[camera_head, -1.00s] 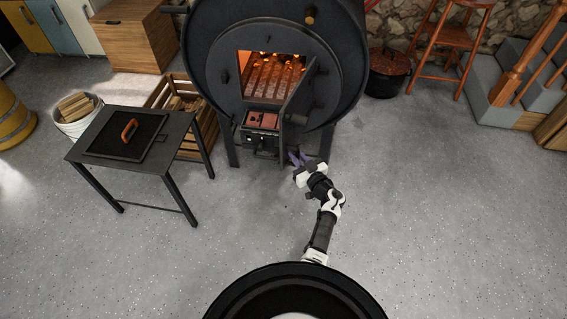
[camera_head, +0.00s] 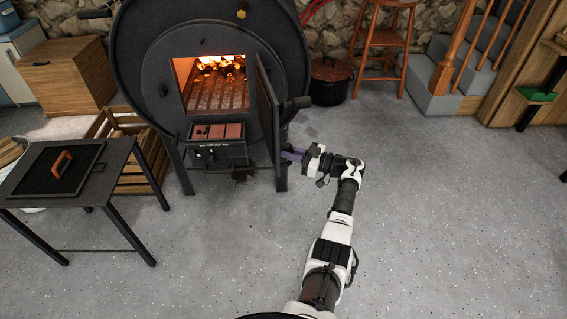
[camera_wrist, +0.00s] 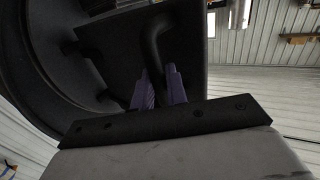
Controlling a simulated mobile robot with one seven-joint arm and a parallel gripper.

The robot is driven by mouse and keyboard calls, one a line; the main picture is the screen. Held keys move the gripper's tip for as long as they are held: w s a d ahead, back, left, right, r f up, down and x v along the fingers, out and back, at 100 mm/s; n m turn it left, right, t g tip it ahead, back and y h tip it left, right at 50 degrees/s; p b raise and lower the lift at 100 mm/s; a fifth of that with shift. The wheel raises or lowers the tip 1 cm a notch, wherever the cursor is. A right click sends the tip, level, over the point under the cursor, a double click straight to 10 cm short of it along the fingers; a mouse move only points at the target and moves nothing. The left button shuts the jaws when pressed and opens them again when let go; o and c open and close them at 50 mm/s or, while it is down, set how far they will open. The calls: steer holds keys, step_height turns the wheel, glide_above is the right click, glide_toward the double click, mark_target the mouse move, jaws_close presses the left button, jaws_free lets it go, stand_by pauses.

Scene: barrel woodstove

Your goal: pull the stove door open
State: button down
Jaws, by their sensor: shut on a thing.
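The black stove door (camera_head: 268,115) stands swung out from the right side of the stove's square opening, roughly edge-on in the head view. The opening (camera_head: 212,85) is uncovered and glowing embers show inside. My gripper (camera_head: 288,155) is beside the lower right of the door, with purple fingers pointing left. In the wrist view my gripper (camera_wrist: 160,84) has its fingers on either side of the lower end of a dark bent door handle (camera_wrist: 157,38), shut on it. The dark door panel (camera_wrist: 115,50) fills the space behind the handle. The grip on the handle is hidden in the head view.
The round black stove body (camera_head: 140,60) stands on legs. A black side table (camera_head: 110,165) with a lidded tray is at left. A dark pot (camera_head: 331,78) and a wooden stool (camera_head: 383,40) stand at back right. The floor at right is clear.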

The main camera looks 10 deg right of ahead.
steer(key=shift+w+d+r+g+b, duration=0.2)
steer(key=shift+w+d+g+b, duration=0.15)
steer(key=shift+b, duration=0.1)
steer(key=shift+r, duration=0.1)
steer(key=c, duration=1.5)
jaws_free()
steer(key=shift+a, duration=0.15)
steer(key=shift+f, duration=0.2)
steer(key=b+v, duration=0.2)
steer(key=v, duration=1.2)
steer(key=shift+f, duration=0.15)
